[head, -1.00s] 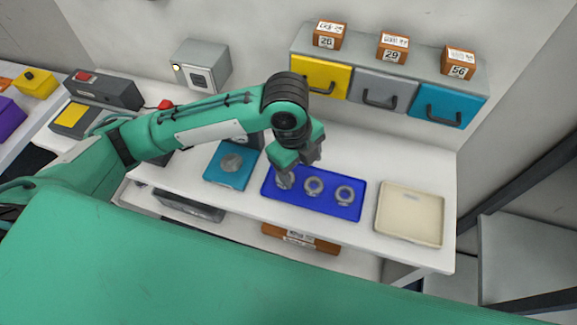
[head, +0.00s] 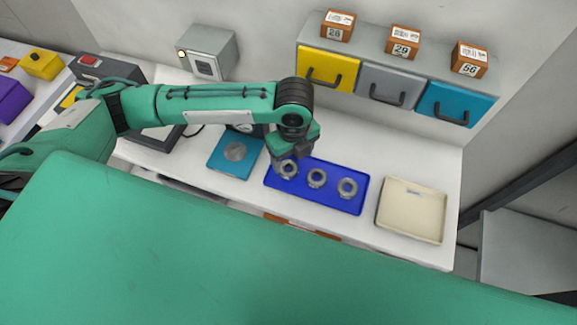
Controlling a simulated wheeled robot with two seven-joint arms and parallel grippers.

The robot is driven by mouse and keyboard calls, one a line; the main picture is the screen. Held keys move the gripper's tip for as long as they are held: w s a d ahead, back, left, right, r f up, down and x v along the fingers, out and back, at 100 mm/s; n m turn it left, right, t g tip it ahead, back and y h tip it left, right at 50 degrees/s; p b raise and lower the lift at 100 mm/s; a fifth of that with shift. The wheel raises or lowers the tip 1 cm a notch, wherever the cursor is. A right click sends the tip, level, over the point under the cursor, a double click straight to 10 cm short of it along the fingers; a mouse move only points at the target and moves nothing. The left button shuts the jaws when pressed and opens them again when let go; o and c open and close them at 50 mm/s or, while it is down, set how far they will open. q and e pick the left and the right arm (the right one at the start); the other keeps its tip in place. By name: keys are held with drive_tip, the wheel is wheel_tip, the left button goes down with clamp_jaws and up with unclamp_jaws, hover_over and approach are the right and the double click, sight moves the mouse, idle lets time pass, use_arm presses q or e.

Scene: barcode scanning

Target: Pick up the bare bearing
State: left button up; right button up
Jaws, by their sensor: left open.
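Three grey ring-shaped bearings lie in a row on the blue tray (head: 318,201): a left one (head: 287,169), a middle one (head: 317,178) and a right one (head: 348,188). I cannot tell from the picture which of them counts as the bare one. My left gripper (head: 291,157) is open, pointing down at the back edge of the left bearing and partly covering it. I cannot tell whether it touches the bearing. My right gripper is out of view.
A teal pad (head: 222,167) with a grey round piece (head: 235,151) lies left of the tray. An empty cream tray (head: 412,235) stands to the right. Yellow, grey and teal drawers (head: 443,104) with numbered boxes on top stand behind. A grey switch box (head: 207,52) stands at the back left.

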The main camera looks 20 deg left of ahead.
sight(289, 169)
use_arm(q)
drive_tip(key=shift+s+a+f, duration=0.1)
drive_tip(key=shift+f, duration=0.25)
drive_tip(key=f, duration=0.1)
drive_tip(key=f+p, duration=0.2)
drive_tip(key=shift+s+a+f, duration=0.15)
drive_tip(key=shift+a+f, duration=0.1)
drive_tip(key=shift+f, duration=0.5)
drive_tip(key=c, duration=1.1)
